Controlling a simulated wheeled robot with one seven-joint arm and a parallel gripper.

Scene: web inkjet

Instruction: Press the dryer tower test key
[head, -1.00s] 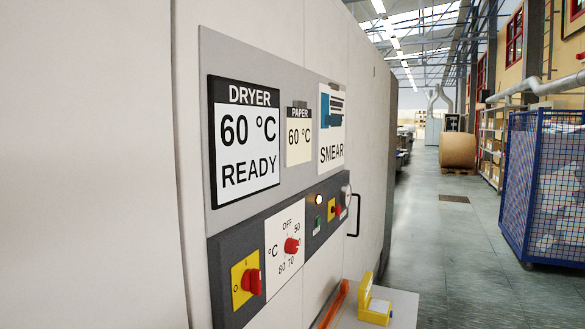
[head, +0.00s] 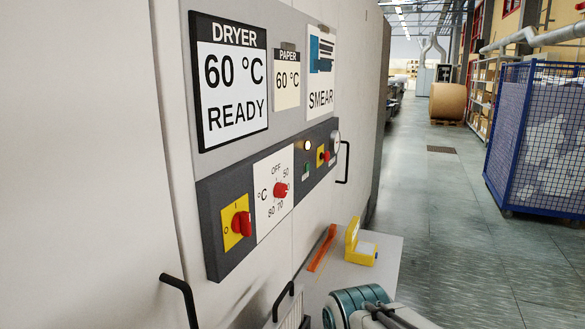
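The dryer tower (head: 340,200) is a pale cabinet wall on the left. Its dark control strip (head: 217,205) carries a yellow plate with a red switch (head: 241,223), a temperature dial (head: 280,190) with a red knob, a lit round lamp (head: 308,145), a small green key (head: 307,168) below it and a second red switch (head: 323,156) on yellow. No "test" label is readable, so I cannot tell which is the test key. Part of my arm shows at the bottom right, with teal bands, well below the strip. My gripper's fingertips are not visible.
A dryer display (head: 234,80) reads 60 °C READY. Black handles (head: 182,298) stick out of the cabinet. A low grey surface (head: 385,258) bears a yellow holder (head: 360,246) and an orange strip (head: 321,248). A blue mesh cage (head: 540,140) stands right; the aisle floor is clear.

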